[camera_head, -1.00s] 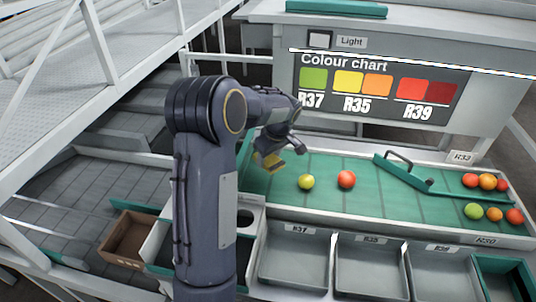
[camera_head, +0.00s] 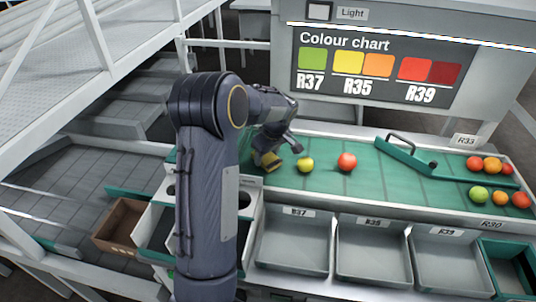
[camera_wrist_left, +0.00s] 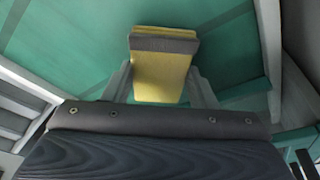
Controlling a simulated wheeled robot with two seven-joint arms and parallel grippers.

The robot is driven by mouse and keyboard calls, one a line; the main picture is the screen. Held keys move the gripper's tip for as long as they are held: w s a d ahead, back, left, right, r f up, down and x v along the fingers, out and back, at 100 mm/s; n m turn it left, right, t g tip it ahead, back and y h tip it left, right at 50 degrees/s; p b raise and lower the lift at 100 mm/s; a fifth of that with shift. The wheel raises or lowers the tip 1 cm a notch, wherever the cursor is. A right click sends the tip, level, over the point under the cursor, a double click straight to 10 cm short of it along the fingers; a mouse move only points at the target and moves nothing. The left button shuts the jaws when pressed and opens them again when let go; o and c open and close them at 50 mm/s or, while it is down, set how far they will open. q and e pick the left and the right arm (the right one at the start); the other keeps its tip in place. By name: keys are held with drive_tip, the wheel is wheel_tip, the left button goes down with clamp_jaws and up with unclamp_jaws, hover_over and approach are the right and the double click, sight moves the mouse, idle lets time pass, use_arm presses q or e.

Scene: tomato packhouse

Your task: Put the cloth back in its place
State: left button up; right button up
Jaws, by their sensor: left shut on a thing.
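The cloth is a folded yellow piece with a grey band. In the head view the cloth (camera_head: 271,166) shows at the left end of the green sorting surface (camera_head: 325,177), left of a yellow-green tomato. My left gripper (camera_head: 268,157) is shut on it. In the left wrist view the cloth (camera_wrist_left: 160,78) sits between the two fingers, with green surface beyond it. I cannot tell whether the cloth touches that surface. My left forearm hides part of the bench's left end. My right gripper is not in view.
A yellow-green tomato (camera_head: 306,165) and a red tomato (camera_head: 347,162) lie close to the right of the gripper. A green divider with a handle (camera_head: 402,157) and several tomatoes are farther right. Grey bins (camera_head: 372,253) line the front. A brown box (camera_head: 119,225) stands left.

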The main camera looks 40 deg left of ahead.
use_arm(q)
drive_tip(key=shift+f+b, duration=0.5)
idle(0.3)
drive_tip(key=o, duration=1)
drive_tip(key=shift+c, duration=0.2)
drive_tip(key=c, duration=0.3)
drive_tip(key=shift+r, duration=0.15)
drive_tip(key=shift+r+p, duration=2.4)
drive_tip(key=shift+r, duration=1.05)
